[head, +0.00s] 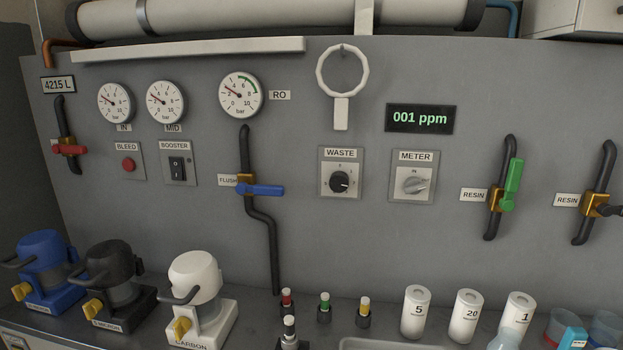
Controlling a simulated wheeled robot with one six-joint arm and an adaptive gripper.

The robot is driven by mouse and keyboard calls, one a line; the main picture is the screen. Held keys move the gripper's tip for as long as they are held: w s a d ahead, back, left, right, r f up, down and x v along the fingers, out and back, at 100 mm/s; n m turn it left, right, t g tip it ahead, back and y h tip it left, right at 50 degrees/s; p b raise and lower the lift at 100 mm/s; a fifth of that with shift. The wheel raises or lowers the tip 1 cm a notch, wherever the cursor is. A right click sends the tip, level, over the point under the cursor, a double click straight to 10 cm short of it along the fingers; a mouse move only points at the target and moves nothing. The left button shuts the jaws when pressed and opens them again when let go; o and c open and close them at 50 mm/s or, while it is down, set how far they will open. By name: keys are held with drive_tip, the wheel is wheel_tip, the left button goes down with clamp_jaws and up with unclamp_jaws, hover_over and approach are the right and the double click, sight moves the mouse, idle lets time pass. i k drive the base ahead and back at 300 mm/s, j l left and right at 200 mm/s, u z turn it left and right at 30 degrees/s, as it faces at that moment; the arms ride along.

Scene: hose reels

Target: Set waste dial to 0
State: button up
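The waste dial (340,182) is a small black round knob on a light grey plate (341,163) labelled WASTE. It is mounted on the grey wall panel, in the middle of the head view. Small marks surround the knob, but they are too small to read. A pale pointer mark seems to lie on the right side of the knob; the exact setting cannot be told. My gripper does not show in the head view.
The METER knob (413,184) sits close to the right of the dial. A blue-handled flush valve (260,190) is to its left, and a white ring (342,72) hangs above. The panel directly before the dial is unobstructed.

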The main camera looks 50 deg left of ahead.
sight(339, 182)
drive_tip(key=u, duration=1.75)
drive_tip(key=i+l+u, duration=0.1)
drive_tip(key=l+u, duration=0.15)
drive_tip(key=l, duration=0.2)
drive_tip(key=i+l+u, duration=0.1)
drive_tip(key=l+u, duration=0.15)
drive_tip(key=l, duration=0.15)
drive_tip(key=i, duration=0.1)
drive_tip(key=j+z, duration=0.15)
drive_tip(key=z, duration=0.75)
